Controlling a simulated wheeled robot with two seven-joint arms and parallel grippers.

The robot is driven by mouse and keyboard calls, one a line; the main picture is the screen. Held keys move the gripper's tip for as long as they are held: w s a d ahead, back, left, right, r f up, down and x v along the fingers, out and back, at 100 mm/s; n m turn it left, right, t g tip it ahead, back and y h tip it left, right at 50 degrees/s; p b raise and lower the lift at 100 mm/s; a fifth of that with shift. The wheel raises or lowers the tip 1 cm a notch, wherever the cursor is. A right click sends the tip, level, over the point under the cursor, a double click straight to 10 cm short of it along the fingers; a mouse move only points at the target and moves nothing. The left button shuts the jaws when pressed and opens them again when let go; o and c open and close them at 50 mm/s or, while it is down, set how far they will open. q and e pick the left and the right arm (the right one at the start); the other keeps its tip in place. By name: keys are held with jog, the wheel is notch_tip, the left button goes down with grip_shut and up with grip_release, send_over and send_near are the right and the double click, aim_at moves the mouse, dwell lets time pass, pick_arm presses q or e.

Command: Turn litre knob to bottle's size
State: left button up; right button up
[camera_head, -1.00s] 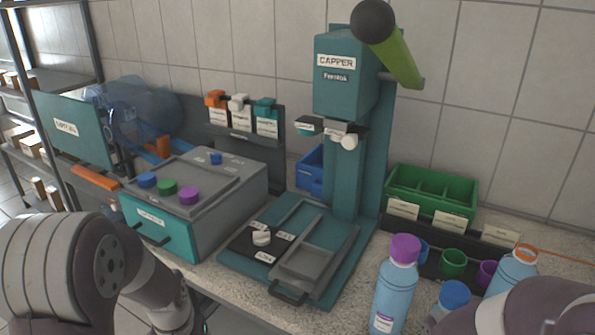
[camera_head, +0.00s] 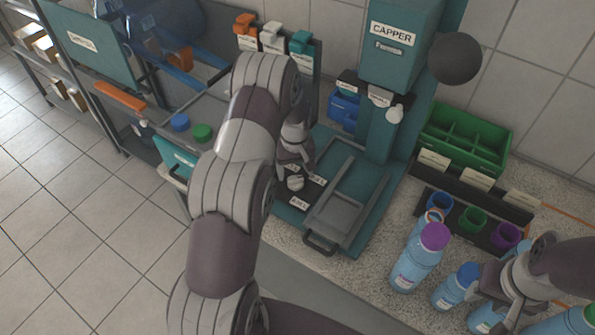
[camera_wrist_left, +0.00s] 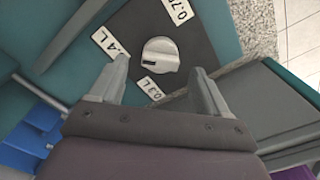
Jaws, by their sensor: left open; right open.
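The litre knob (camera_wrist_left: 160,55) is a white round dial on a black plate (camera_wrist_left: 190,30), with a dark mark at its lower left in the left wrist view. Labels around it read 0.7, .4 L (partly cut) and 0.3 L or similar. In the head view the knob (camera_head: 295,183) sits on the capper's base. My left gripper (camera_wrist_left: 160,78) is open, its fingertips either side of the knob's near edge, apart from it. A light-blue bottle with a purple cap (camera_head: 420,258) stands on the counter. My right gripper (camera_head: 492,290) is open among the bottles at right.
The capper (camera_head: 400,45) stands behind the knob, with a grey slide tray (camera_head: 343,205) beside it. A blue-capped bottle (camera_head: 452,290) stands near my right gripper. A green bin (camera_head: 465,140) and cap cups (camera_head: 473,220) are at right.

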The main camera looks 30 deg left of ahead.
aim_at(296, 177)
pick_arm(q)
notch_tip(296, 177, down, 2)
jog(key=shift+w+f, duration=0.1)
jog(key=shift+f, duration=0.15)
jog(key=shift+s+f, duration=0.25)
jog(key=shift+f, duration=0.15)
jog(key=shift+w, duration=0.15)
jog(key=shift+c, duration=0.6)
jog(key=c, duration=0.9)
jog(key=shift+c, duration=0.2)
